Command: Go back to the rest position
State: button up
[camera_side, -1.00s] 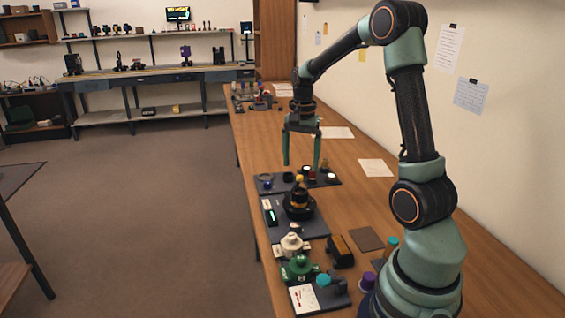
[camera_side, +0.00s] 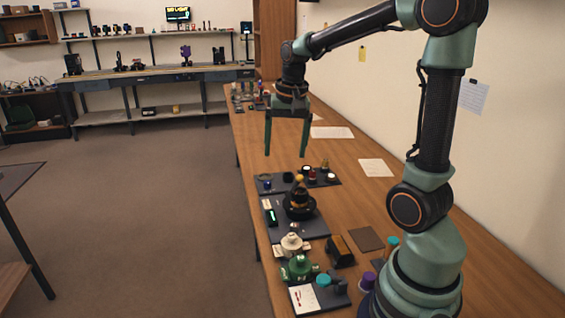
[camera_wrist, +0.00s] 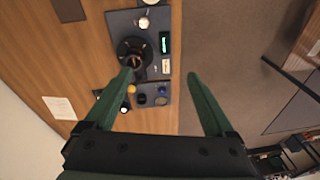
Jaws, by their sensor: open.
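My gripper (camera_side: 287,154) hangs above the bench in the side view, its two green fingers wide apart and pointing down with nothing between them. The wrist view also shows my gripper (camera_wrist: 160,79) open and empty. Below it in the side view is a dark tray (camera_side: 327,182) with several small parts. Just nearer stands a black lens assembly (camera_side: 299,204) with a yellow-orange top, on a grey mat (camera_side: 283,234). The lens assembly also shows in the wrist view (camera_wrist: 124,48). The fingers are clear of all these parts.
Nearer my base are a white fixture (camera_side: 291,245), a green fixture (camera_side: 299,267), a dark block (camera_side: 341,251) and a purple-capped container (camera_side: 367,281). Paper sheets (camera_side: 376,168) lie on the wooden bench (camera_side: 350,204). The air around my gripper looks clear.

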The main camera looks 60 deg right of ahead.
jog(key=s+a+r+n+t, duration=0.1)
jog(key=s+a+n+t, duration=0.1)
jog(key=a+n, duration=0.3)
jog(key=s+a+r+n+t, duration=0.1)
jog(key=s+a+n, duration=0.3)
jog(key=a, duration=0.5)
jog(key=shift+s+a+n+t+y, duration=0.15)
jog(key=shift+a+n+t+y, duration=0.3)
jog(key=shift+n, duration=0.55)
